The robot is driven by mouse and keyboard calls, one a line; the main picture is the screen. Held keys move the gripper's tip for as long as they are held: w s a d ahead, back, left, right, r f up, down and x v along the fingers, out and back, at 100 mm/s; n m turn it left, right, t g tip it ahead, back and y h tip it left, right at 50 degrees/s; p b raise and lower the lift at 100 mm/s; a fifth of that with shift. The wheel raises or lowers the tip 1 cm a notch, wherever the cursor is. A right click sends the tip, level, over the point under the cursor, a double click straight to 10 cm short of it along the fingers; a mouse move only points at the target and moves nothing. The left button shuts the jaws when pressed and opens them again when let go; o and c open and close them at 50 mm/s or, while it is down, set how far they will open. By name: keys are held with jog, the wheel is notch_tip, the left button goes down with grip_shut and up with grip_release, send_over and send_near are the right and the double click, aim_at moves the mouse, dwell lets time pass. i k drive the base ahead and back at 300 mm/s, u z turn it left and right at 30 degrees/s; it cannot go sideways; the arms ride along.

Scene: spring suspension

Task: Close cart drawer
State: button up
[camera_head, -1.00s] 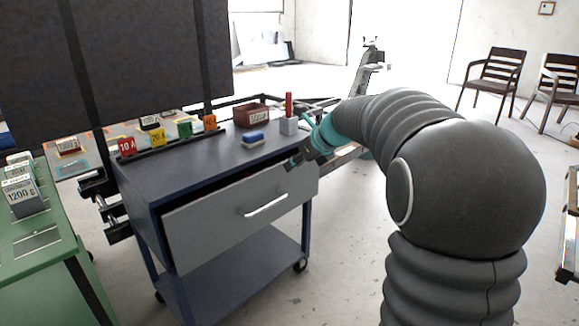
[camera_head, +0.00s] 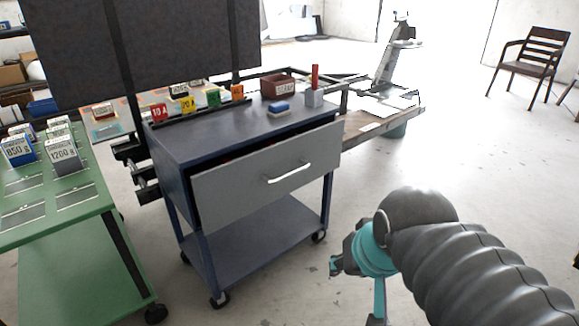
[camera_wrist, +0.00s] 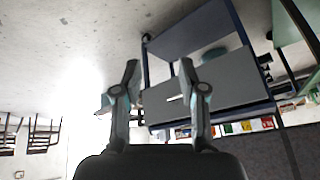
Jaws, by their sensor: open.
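The grey drawer (camera_head: 240,187) of the dark blue cart (camera_head: 185,146) stands partly open, with a dark gap between its front and the cart top. Its pale bar handle (camera_head: 289,174) is near the middle of the front. In the upside-down wrist view, the drawer front (camera_wrist: 225,84) and handle (camera_wrist: 175,98) lie ahead, beyond the fingers. My gripper (camera_head: 336,265) is in front of the cart, low and to the right of the drawer, apart from it. In the wrist view, my gripper (camera_wrist: 159,68) has its two fingers spread with nothing between them.
On the cart top are a blue-and-white block (camera_head: 278,109), a grey block with a red peg (camera_head: 314,95) and several coloured fuse blocks (camera_head: 212,97). A green table (camera_head: 75,205) stands left, a workbench (camera_head: 385,119) behind right. The floor right of the cart is clear.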

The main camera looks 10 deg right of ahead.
aim_at(224, 194)
jog(key=k, duration=0.4)
jog(key=u, duration=0.9)
jog(key=i, duration=0.7)
jog(key=z, duration=2.05)
